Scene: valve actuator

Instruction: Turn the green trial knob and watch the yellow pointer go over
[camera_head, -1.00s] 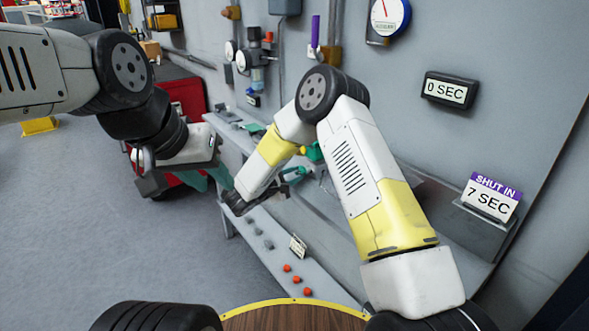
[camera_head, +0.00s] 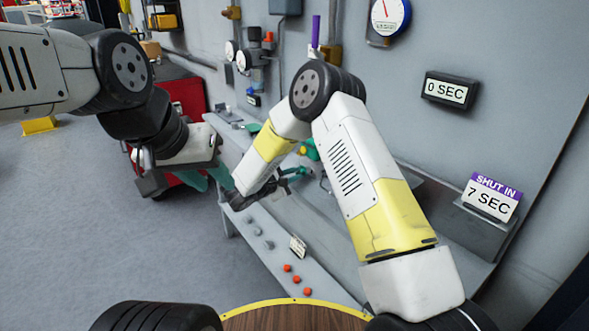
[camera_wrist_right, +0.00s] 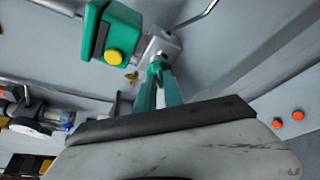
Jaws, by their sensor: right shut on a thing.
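The green actuator housing (camera_wrist_right: 116,33) carries a round yellow piece (camera_wrist_right: 118,57), probably the pointer's cap; I cannot read a pointer direction. In the head view the housing (camera_head: 311,150) is mostly behind my right arm. My right gripper (camera_wrist_right: 158,70) has its teal fingers close together at a grey metal block (camera_wrist_right: 162,43) beside the housing. It is shut on the green trial knob, which the fingertips mostly hide. It also shows in the head view (camera_head: 294,174). My left gripper (camera_head: 208,180) is open and empty, left of the bench.
The grey bench (camera_head: 325,268) runs along the wall, with orange buttons (camera_head: 298,279) and a small card (camera_head: 298,246). A "0 SEC" display (camera_head: 450,90) and a "SHUT IN 7 SEC" sign (camera_head: 491,196) are at right. A red cabinet (camera_head: 187,95) stands behind my left arm.

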